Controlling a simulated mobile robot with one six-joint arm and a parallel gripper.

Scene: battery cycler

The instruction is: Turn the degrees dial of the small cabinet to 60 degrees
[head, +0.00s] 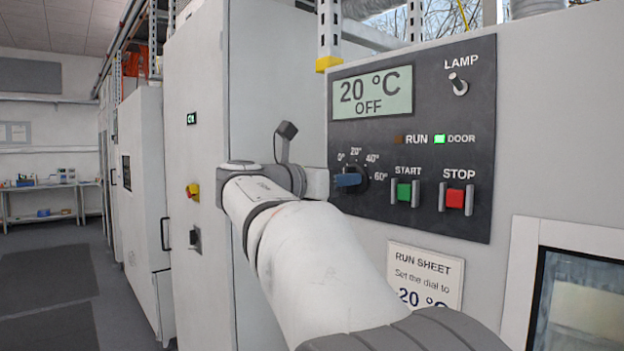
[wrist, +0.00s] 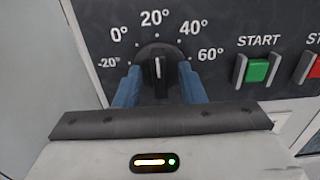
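The degrees dial is a black round knob (wrist: 158,68) with a white pointer line, on a dark panel. In the wrist view its line points up at the 20° mark, between 0° and 40°. The 60° mark (wrist: 210,54) is at the right of the scale. My gripper (wrist: 159,80) has its two blue fingers on either side of the knob, with the raised middle grip between them and apparent gaps to it. In the head view the dial (head: 363,178) is partly hidden behind a blue finger. The display (head: 371,93) reads 20 °C OFF.
The green START button (head: 404,192) and red STOP button (head: 455,198) sit right of the dial. The LAMP switch (head: 458,84) is above. The DOOR light (head: 439,138) is green. A run sheet (head: 426,275) below the panel is partly hidden by my arm. A tall cabinet stands left.

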